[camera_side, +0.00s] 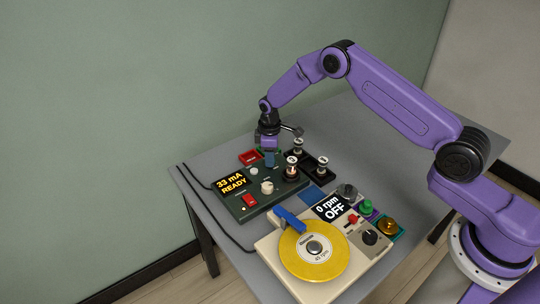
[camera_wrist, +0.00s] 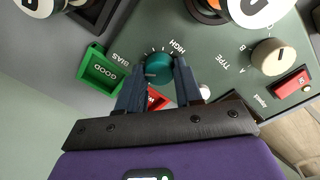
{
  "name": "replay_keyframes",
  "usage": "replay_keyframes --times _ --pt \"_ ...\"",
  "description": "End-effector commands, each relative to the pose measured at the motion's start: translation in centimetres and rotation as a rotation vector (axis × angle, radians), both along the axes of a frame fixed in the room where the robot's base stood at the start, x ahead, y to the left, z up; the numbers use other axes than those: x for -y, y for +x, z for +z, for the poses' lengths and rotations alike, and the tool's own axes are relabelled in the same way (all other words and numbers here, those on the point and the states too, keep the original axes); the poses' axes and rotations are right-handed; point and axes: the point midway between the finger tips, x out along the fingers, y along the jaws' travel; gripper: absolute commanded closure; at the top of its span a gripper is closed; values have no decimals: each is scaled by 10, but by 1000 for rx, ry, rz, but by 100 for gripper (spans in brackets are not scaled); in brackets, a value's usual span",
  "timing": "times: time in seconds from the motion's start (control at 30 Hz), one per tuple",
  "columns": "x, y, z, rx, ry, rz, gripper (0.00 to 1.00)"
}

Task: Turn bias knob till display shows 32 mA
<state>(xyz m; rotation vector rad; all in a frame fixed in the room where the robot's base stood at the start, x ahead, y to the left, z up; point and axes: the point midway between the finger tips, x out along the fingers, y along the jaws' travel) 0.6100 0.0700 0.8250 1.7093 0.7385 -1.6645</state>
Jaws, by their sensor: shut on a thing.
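The tester is a dark green box (camera_side: 243,207) on the table. Its display (camera_side: 231,182) reads 33 mA, READY in yellow. The bias knob is a round teal knob (camera_wrist: 157,68) at the BIAS label, with a pale pointer mark and tick marks around it. My gripper (camera_wrist: 159,80) points down over the panel and is shut on this knob, one finger on each side.
Tubes stand close right of my gripper. A turntable (camera_side: 312,252) stands in front.

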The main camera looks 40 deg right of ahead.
Motion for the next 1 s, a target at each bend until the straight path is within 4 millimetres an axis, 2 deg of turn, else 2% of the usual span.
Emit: replay_keyframes --times 0.37,0.4,0.47,0.5,0.83,1.0 --pt "1 0 1 0 0 -7 96" --pt "1 0 1 0 -1 -6 62" --pt "1 0 1 0 -1 -6 42" --pt "1 0 0 0 -1 -6 40" --pt "0 0 3 0 0 -5 40" --pt "-1 0 21 1 0 -5 40"
